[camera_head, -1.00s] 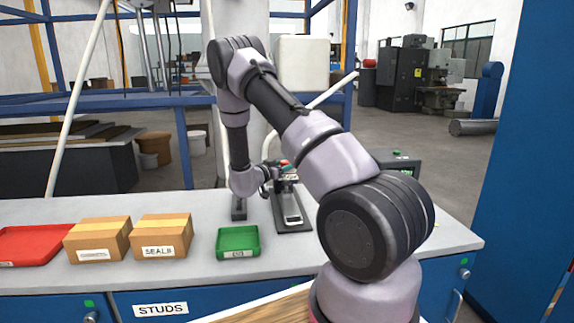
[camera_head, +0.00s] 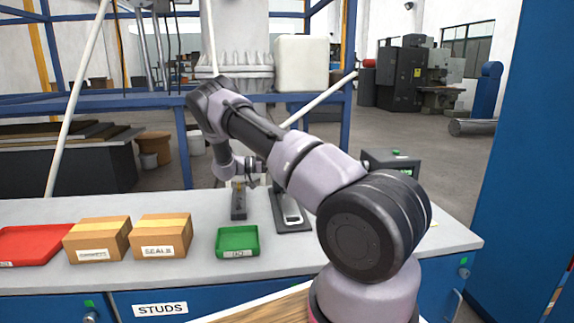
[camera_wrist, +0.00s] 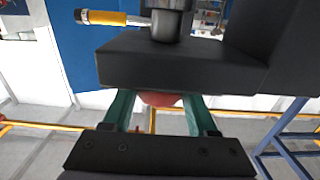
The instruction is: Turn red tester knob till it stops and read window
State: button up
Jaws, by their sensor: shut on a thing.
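In the wrist view, my gripper (camera_wrist: 160,110) has its two green fingers closed around a red, rounded part, the red knob (camera_wrist: 160,98). The knob is at the near face of a dark block (camera_wrist: 180,65), and most of it is hidden by the block and fingers. A rod with a yellow-orange handle (camera_wrist: 108,18) sticks out above the block. In the head view, my gripper (camera_head: 252,182) is small and partly hidden, above the back of the bench near a stand with a dark base (camera_head: 293,225). I cannot make out the reading window in either view.
A narrow dark block (camera_head: 239,208) stands on the bench, left of the stand. A green tray (camera_head: 237,242), two cardboard boxes (camera_head: 161,236) and a red tray (camera_head: 35,240) lie to the left. A dark device (camera_head: 392,162) is behind my arm at right.

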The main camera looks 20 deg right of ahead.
jog(key=shift+g, duration=0.3)
jog(key=o, duration=1.4)
jog(key=shift+d, duration=0.1)
jog(key=shift+c, duration=0.2)
